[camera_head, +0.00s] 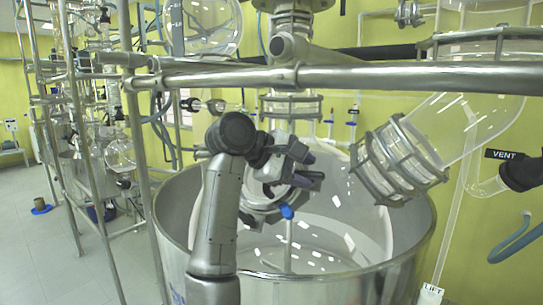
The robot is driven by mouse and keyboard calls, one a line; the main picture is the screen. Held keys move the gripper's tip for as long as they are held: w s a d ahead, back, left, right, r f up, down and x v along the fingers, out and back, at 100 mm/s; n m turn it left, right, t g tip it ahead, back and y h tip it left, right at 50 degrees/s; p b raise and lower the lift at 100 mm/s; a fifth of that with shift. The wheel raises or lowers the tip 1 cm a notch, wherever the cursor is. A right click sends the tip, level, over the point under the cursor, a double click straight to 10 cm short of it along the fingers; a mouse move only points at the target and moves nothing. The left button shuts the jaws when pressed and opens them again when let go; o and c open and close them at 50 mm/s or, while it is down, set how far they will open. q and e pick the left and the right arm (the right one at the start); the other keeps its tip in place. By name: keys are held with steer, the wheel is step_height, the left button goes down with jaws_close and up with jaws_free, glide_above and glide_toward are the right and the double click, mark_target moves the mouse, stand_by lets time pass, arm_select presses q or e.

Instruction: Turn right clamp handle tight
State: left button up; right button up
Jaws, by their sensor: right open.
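My right gripper (308,167) is in front of the glass vessel neck, above the wide steel bath. Its jaws are open, with dark blue pads, and nothing shows between them. A small bright blue handle (286,211) shows just below the lower finger; whether they touch I cannot tell. I cannot tell for sure that this is the right clamp handle. The gripper and wrist hide part of the glass and fittings behind. My left gripper is not in view.
The steel bath (400,270) stands below the gripper. A horizontal steel rail (400,78) crosses above it. A ringed glass flange (395,162) is at the right, near a VENT label (503,155). Frames with glassware fill the left; grey floor (50,260) is open there.

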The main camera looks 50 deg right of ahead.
steer(key=v, duration=1.1)
steer(key=shift+d, duration=0.1)
